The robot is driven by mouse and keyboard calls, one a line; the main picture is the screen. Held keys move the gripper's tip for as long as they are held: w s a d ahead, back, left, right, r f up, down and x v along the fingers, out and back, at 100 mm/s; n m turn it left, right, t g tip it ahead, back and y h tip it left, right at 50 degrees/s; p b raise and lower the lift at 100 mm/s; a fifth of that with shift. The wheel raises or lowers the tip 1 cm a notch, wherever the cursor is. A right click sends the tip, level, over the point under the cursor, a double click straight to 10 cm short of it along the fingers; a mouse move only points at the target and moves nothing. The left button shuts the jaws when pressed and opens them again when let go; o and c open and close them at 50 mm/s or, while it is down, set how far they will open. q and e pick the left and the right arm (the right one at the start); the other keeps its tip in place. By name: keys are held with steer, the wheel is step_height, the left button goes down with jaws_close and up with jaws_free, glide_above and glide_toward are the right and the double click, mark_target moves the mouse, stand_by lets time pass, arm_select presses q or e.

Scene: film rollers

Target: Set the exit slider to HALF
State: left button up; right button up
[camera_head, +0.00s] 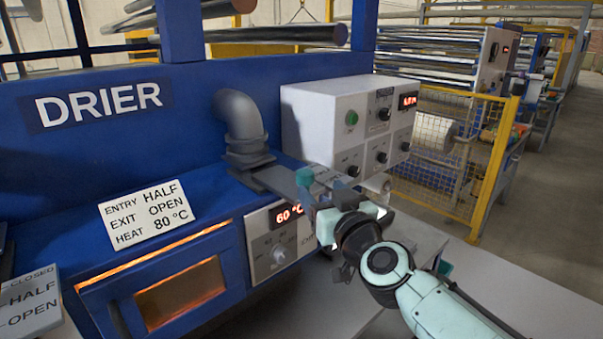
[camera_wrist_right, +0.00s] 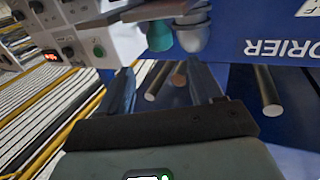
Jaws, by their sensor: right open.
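A teal knob (camera_head: 304,177), which looks like the exit slider's handle, sits on a flat grey plate (camera_head: 277,181) at the foot of the grey pipe. In the right wrist view the teal knob (camera_wrist_right: 160,37) shows just beyond the fingertips, between their lines. My right gripper (camera_head: 331,188) is open and empty, close to the knob on its right; I cannot tell whether it touches. Its two fingers show apart in the right wrist view (camera_wrist_right: 160,82). The gripper hides the plate's right part and any exit scale marks. My left gripper is not in view.
The grey pipe (camera_head: 242,125) rises behind the plate, and a white control box (camera_head: 335,125) stands close behind the gripper. A sign (camera_head: 148,216) reads ENTRY HALF, EXIT OPEN, HEAT 80 °C. A heat dial (camera_head: 279,253) sits below a 60 °C display. A CLOSED/HALF/OPEN plate (camera_head: 30,303) is lower left.

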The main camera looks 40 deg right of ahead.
mark_target(308, 177)
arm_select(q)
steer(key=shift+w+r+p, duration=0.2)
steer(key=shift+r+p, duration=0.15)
arm_select(e)
steer(key=x, duration=1)
steer(key=shift+a+f, duration=0.1)
jaws_close()
steer(key=w+p, duration=0.2)
steer(key=w, duration=0.2)
steer(key=shift+a, duration=0.2)
steer(key=shift+w, duration=0.2)
steer(key=shift+s, duration=0.3)
steer(key=shift+c, duration=0.6)
jaws_free()
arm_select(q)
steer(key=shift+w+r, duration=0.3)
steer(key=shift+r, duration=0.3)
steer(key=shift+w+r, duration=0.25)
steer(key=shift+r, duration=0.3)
arm_select(e)
steer(key=shift+o, duration=0.6)
steer(key=shift+w, duration=0.1)
